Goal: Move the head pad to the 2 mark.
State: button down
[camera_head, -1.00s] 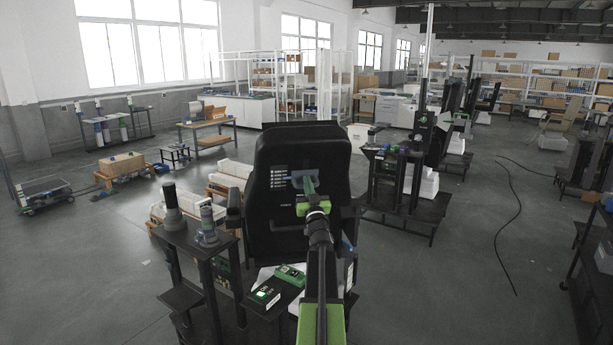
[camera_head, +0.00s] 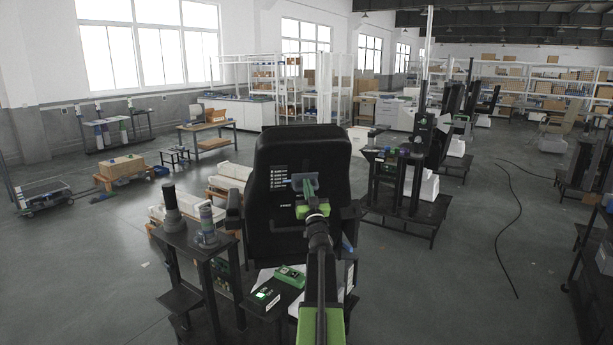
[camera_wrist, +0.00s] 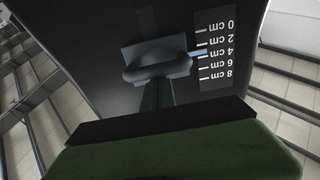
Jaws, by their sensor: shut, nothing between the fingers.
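The head pad (camera_head: 297,183) is a small grey plate on the black seat back (camera_head: 277,152), with my gripper in front of part of it. In the wrist view the pad (camera_wrist: 138,51) carries a dark rounded bar (camera_wrist: 150,72). Its blue pointer (camera_wrist: 197,53) lies at about the 4 cm mark of the scale (camera_wrist: 219,55), which reads 0 to 8 cm and appears upside down there. My gripper (camera_head: 311,193) is shut. Its green fingers (camera_wrist: 157,93) reach up to the bar from below and seem to meet it; contact is not certain.
A black stand (camera_head: 185,234) with two cylinders is left of the seat back. Green-and-black boxes (camera_head: 267,297) lie on a low surface below it. Another black bench (camera_head: 400,200) stands to the right. Open grey floor lies farther right, with a black cable (camera_head: 519,205).

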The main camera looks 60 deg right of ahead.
jog(key=shift+w+d+f+b, duration=0.15)
jog(key=shift+f+b, duration=0.2)
jog(key=shift+f, duration=0.1)
jog(key=shift+r, duration=0.1)
jog(key=shift+s+a+r+p, duration=0.15)
jog(key=shift+r+p, duration=0.2)
jog(key=shift+p, duration=0.05)
jog(key=shift+s+a+r+p, duration=0.1)
jog(key=shift+r+p, duration=0.25)
jog(key=shift+p, duration=0.05)
jog(key=b+v, duration=0.4)
jog(key=v, duration=0.5)
dwell(0.5)
dwell(0.7)
